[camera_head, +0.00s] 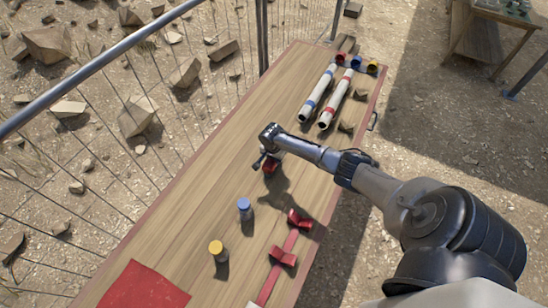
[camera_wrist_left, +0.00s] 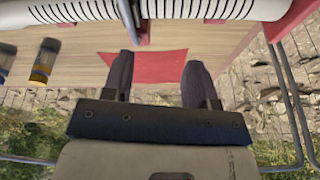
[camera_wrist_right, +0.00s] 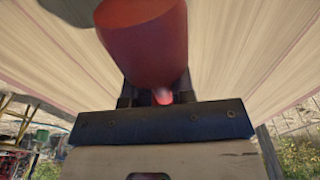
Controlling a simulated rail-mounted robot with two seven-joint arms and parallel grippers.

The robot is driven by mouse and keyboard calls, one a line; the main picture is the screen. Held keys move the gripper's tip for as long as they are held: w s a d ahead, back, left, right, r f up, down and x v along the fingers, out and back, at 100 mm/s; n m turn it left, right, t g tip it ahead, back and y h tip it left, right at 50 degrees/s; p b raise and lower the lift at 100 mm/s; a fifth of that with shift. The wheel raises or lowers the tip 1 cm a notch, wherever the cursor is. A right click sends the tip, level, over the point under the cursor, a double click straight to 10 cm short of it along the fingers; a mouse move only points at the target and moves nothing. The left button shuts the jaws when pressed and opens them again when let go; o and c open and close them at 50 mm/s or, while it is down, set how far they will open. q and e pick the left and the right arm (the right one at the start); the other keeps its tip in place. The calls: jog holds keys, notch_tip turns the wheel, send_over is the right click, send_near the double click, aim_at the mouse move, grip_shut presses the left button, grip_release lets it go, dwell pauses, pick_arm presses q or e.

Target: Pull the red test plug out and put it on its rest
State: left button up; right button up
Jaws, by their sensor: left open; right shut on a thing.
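My right gripper (camera_head: 264,161) is over the middle of the wooden table. It is shut on the red test plug (camera_head: 270,169), which shows only partly below the fingers. In the right wrist view the red plug (camera_wrist_right: 143,40) is large and rounded, with a narrower red part between the fingers. I cannot tell whether the plug touches the table. Two red bow-shaped holders (camera_head: 300,220) and (camera_head: 283,257) stand along a red strip near the right edge; which one is the rest is not clear. My left gripper (camera_wrist_left: 158,80) is open and empty, outside the head view.
A blue-capped cylinder (camera_head: 244,208) and a yellow-capped cylinder (camera_head: 217,250) stand left of the holders. Two white tubes (camera_head: 318,92) and (camera_head: 336,99) lie at the far end. A red cloth (camera_head: 145,288) lies at the near end. A metal railing (camera_head: 90,66) runs along the left.

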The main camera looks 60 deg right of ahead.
jog(key=shift+f, duration=0.1)
jog(key=o, duration=0.8)
jog(key=shift+o, duration=0.2)
notch_tip(320, 180, up, 14)
jog(key=a+p, duration=0.1)
jog(key=p, duration=0.1)
jog(key=shift+a+f+p, duration=0.15)
jog(key=shift+a+p, duration=0.1)
jog(key=shift+p, duration=0.05)
